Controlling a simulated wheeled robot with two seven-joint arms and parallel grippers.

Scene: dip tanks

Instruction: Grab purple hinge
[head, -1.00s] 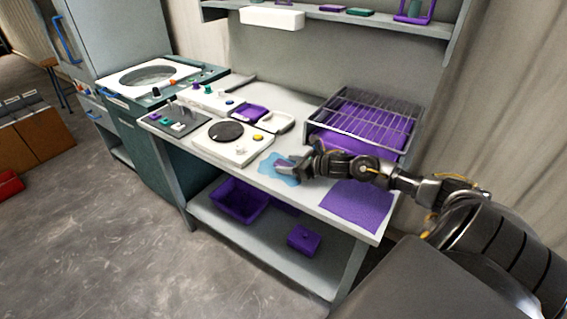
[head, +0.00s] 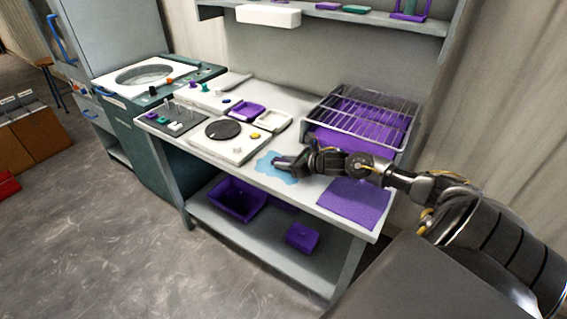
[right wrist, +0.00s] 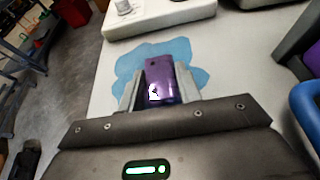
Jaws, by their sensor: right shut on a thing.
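The purple hinge (right wrist: 160,80) shows in the right wrist view between the two grey fingers of my right gripper (right wrist: 160,92). The gripper is shut on it, low over a light-blue splash-shaped patch (right wrist: 205,77) on the white bench top. In the head view my right gripper (head: 286,162) is over the same blue patch (head: 268,172) and mostly hides the hinge. I cannot tell whether the hinge touches the bench. My left gripper is not in view.
A round-plate device (head: 226,146) stands left of the patch. A wire rack (head: 365,113) over purple sheeting is behind, and a purple mat (head: 356,203) lies at the right front. Purple and white trays (head: 276,121) sit at the back. A purple bin (head: 236,198) is on the lower shelf.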

